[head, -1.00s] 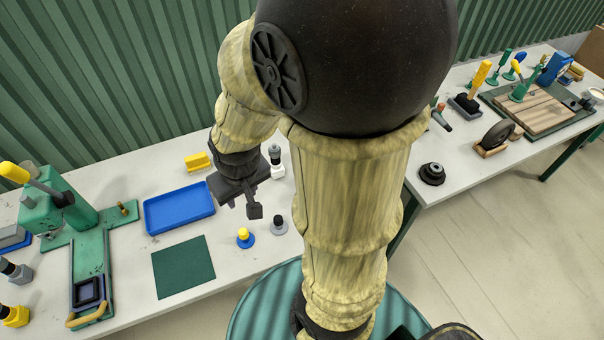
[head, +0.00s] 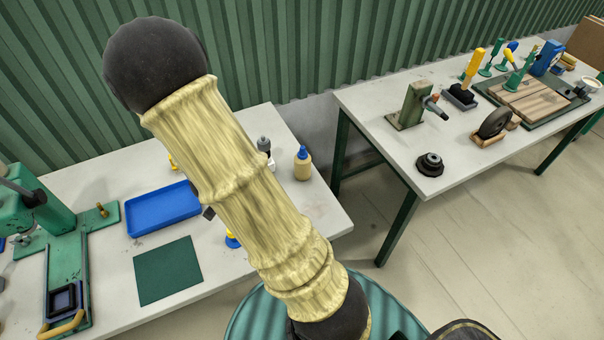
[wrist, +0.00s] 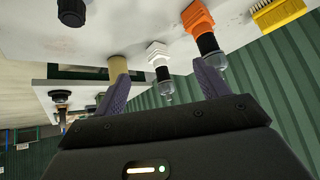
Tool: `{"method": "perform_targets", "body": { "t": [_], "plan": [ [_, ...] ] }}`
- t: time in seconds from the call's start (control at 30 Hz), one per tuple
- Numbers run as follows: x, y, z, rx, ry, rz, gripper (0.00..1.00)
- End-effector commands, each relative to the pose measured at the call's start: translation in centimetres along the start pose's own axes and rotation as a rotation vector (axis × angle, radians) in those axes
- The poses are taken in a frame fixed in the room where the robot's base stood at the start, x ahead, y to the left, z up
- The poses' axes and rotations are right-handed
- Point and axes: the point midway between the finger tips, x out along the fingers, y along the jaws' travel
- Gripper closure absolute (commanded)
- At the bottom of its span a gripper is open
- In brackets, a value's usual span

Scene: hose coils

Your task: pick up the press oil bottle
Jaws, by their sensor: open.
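A tan bottle with a blue cap (head: 303,165), which I take for the press oil bottle, stands upright near the right end of the left table. No label is readable. In the wrist view, a tan cylinder (wrist: 118,66) that looks like its body shows just past the left fingertip, its lower part hidden by that finger. My gripper (wrist: 160,82) is open, with nothing between its fingers. I cannot tell whether the left finger touches the bottle. In the head view my arm hides almost all of the gripper.
A white-based piece with a dark top (head: 265,148) stands just left of the bottle; it also shows in the wrist view (wrist: 158,55). An orange-and-black piece (wrist: 200,25) is near the right finger. A blue tray (head: 163,210) and green mat (head: 168,270) lie left. A gap separates the tables.

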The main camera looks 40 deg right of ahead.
Motion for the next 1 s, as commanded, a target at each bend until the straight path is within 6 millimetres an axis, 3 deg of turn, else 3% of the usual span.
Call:
{"method": "perform_targets", "body": {
  "t": [0.03, 0.1, 0.3, 0.77, 1.0],
  "plan": [
    [2.4, 1.2, 0.7, 0.034, 0.076, 0.071, 0.26],
    [4.0, 3.1, 0.3, 0.087, 0.197, 0.167, 0.26],
    [5.0, 7.0, -0.8, 0.159, 0.452, 0.352, 0.26],
    [5.0, 8.2, -1.5, 0.178, 0.502, 0.395, 0.26],
    [7.3, 9.4, -2.9, 0.178, 0.503, 0.397, 0.26]
  ]
}}
